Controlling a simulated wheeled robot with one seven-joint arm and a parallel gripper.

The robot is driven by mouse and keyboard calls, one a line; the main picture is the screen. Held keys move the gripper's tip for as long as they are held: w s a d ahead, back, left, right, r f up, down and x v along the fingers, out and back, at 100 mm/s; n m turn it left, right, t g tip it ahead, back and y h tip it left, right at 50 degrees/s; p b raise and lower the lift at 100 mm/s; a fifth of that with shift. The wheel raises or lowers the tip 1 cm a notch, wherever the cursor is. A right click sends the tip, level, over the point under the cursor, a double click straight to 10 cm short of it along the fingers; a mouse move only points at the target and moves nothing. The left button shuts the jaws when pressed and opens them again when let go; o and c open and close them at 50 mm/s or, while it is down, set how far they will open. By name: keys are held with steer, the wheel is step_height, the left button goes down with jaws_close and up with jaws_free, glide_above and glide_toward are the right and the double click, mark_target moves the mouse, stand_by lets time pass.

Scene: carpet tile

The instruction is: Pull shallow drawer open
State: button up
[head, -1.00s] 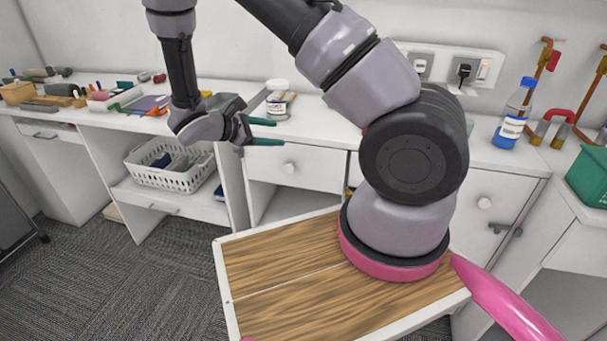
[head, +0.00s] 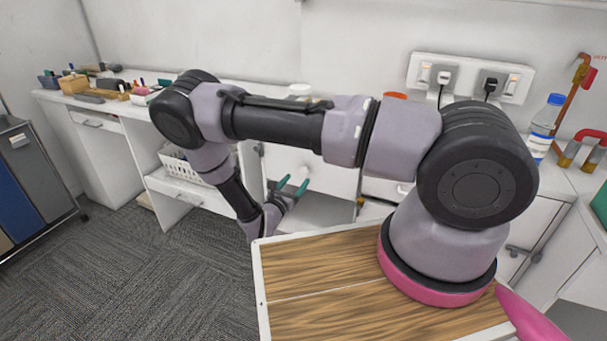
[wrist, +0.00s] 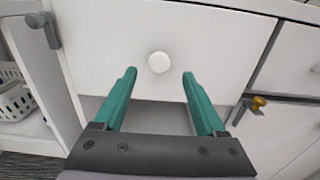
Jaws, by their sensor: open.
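The shallow drawer (wrist: 110,35) has a plain white front with a round white knob (wrist: 158,62) in its middle, in the wrist view. In the head view the drawer front (head: 335,182) is partly hidden behind my arm. My gripper (wrist: 159,76) is open, with its two teal fingers either side of the knob in the picture and the fingertips just below it. Nothing is between the fingers; I cannot tell how far the knob lies beyond them. The head view shows my gripper (head: 292,184) low in front of the drawer.
An open space lies below the drawer. A grey handle (wrist: 44,30) is at the left and a brass-coloured knob (wrist: 258,103) at the lower right. A white basket (head: 180,163) sits on a shelf at the left. Carpet (head: 150,270) is clear in front.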

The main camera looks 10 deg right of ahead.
mark_target(303, 171)
steer(key=x, duration=0.6)
jaws_close()
stand_by(1.4)
